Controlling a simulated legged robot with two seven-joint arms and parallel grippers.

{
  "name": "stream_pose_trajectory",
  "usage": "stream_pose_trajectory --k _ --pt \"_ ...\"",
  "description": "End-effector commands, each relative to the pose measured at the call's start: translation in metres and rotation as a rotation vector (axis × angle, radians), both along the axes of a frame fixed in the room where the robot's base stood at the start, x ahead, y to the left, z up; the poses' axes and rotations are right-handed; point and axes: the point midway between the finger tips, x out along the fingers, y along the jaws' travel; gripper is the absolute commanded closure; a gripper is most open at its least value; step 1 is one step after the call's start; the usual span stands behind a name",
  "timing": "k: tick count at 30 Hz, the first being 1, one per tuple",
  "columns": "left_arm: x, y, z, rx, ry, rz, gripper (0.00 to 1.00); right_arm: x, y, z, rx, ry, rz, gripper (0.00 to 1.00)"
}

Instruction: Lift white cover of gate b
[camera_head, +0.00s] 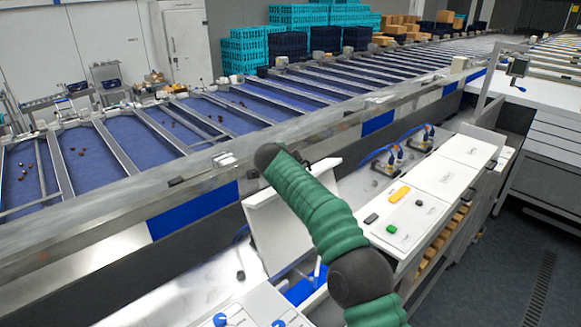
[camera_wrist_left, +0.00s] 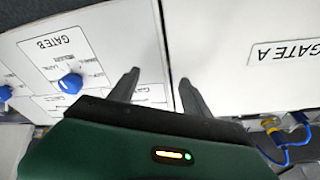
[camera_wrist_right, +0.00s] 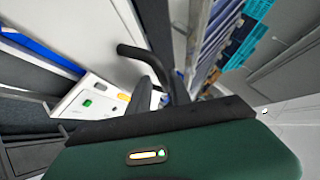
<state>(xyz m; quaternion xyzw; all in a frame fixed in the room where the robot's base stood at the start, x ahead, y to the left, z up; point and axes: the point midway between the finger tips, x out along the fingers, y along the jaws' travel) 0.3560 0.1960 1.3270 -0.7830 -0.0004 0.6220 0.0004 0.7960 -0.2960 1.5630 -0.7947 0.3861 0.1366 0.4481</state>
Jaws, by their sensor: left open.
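In the left wrist view, the white gate b panel (camera_wrist_left: 118,40) carries an upside-down GATE B label and a blue knob (camera_wrist_left: 70,83). The white gate a panel (camera_wrist_left: 240,85) lies to its right across a narrow seam. My left gripper (camera_wrist_left: 158,80) is open and empty over the seam, its fingers apart on either side. In the head view a white panel (camera_head: 262,222) stands tilted up behind my green right arm; I cannot tell which gate it belongs to. My right gripper (camera_wrist_right: 168,78) shows dark fingers close to a black bent bar (camera_wrist_right: 135,53); its grip is unclear.
A white control box (camera_head: 410,222) with green and yellow buttons is right of my arm. Blue sorting lanes (camera_head: 150,140) run behind a metal rail. Blue tubing (camera_wrist_left: 290,140) hangs below the gate a panel. Stacked turquoise crates (camera_head: 255,48) stand at the back.

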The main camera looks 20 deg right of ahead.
Motion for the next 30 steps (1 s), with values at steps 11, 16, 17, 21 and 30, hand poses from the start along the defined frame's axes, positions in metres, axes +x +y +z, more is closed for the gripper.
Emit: stream_pose_trajectory --k 11,16,17,21,30 --pt "0.000 0.000 -0.017 0.000 -0.002 0.000 0.44 -0.063 0.052 0.055 -0.001 0.000 0.004 0.67" --pt "-0.001 0.000 -0.013 0.000 0.002 0.000 0.44 -0.089 0.072 0.078 -0.002 0.001 0.004 0.67" --pt "-0.001 0.000 -0.012 0.000 0.002 0.000 0.44 -0.092 0.074 0.081 -0.002 0.001 0.003 0.67" --pt "0.000 0.000 -0.010 0.000 0.001 0.000 0.44 -0.101 0.081 0.088 -0.001 0.001 0.002 0.67" --pt "0.000 0.000 -0.010 0.000 0.000 0.000 0.44 -0.103 0.082 0.089 -0.001 0.001 0.002 0.67"
